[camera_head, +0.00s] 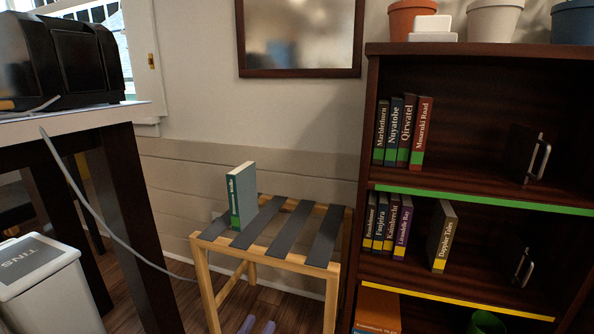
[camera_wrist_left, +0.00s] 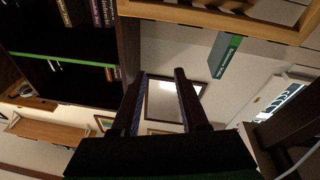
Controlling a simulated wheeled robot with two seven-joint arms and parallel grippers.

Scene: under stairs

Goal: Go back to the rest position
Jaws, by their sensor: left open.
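My left gripper (camera_wrist_left: 160,76) shows only in the left wrist view. Its two dark fingers are apart and nothing is between them; the framed mirror (camera_wrist_left: 165,101) on the wall shows behind the gap. A teal book (camera_head: 243,196) stands upright on the slatted wooden rack (camera_head: 200,242) in the head view, clear of any gripper. The book (camera_wrist_left: 224,52) also appears in the left wrist view, to the right of the fingers and apart from them. My right gripper is in neither view.
A dark bookcase (camera_head: 367,175) with several books and metal-handled bookends stands right of the rack. Pots stand on its top. At left are a desk (camera_head: 125,112) with a black appliance (camera_head: 62,62), a hanging cable and a TINS bin (camera_head: 45,290).

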